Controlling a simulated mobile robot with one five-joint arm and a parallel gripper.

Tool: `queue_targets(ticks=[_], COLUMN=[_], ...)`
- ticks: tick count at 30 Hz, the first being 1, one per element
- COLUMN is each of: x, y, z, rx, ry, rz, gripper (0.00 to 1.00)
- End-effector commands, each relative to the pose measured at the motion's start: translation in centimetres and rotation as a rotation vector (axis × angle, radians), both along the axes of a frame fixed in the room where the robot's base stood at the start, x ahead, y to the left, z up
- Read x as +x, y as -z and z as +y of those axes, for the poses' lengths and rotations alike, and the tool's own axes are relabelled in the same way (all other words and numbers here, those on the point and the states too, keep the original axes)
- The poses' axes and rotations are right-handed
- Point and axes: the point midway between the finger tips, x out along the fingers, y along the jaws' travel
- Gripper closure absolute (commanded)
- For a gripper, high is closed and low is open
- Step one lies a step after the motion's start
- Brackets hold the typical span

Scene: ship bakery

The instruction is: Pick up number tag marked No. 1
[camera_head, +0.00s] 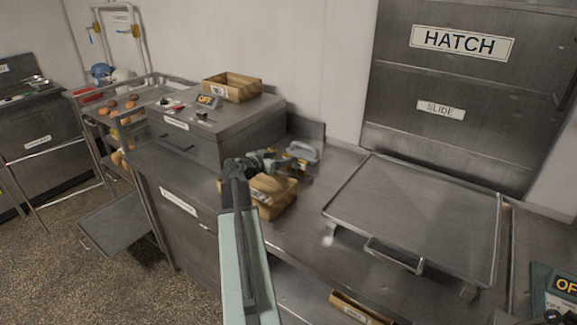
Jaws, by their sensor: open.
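I cannot make out a number tag marked No. 1 in the head view; no small marking here is legible as that. My arm rises from the bottom edge, and my gripper (262,161) is at its far end over the metal counter, above the back of a small wooden box (283,199). The gripper is open, with nothing visibly held. The arm hides part of the box, and its contents are not clear. Behind the gripper is a grey rounded object (303,152) on the counter.
A metal tray (420,210) on a raised stand fills the right counter below the HATCH panel (462,42). Another labelled wooden box (357,309) is at the bottom.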

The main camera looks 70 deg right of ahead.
Motion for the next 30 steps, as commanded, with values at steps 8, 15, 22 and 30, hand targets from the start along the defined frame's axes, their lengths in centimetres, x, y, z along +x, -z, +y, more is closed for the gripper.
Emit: queue_targets(ticks=[8, 15, 22, 30], x=[-1.1, -1.4, -1.4, -1.3], y=[1.7, 1.7, 1.7, 1.6], z=[-4.7, -5.4, -5.4, -5.3], rx=[0.0, 0.0, 0.0, 0.0], ry=[0.002, 0.0, 0.0, -0.001], rz=[0.0, 0.0, 0.0, 0.0], gripper=[0.4, 0.4, 0.93, 1.0])
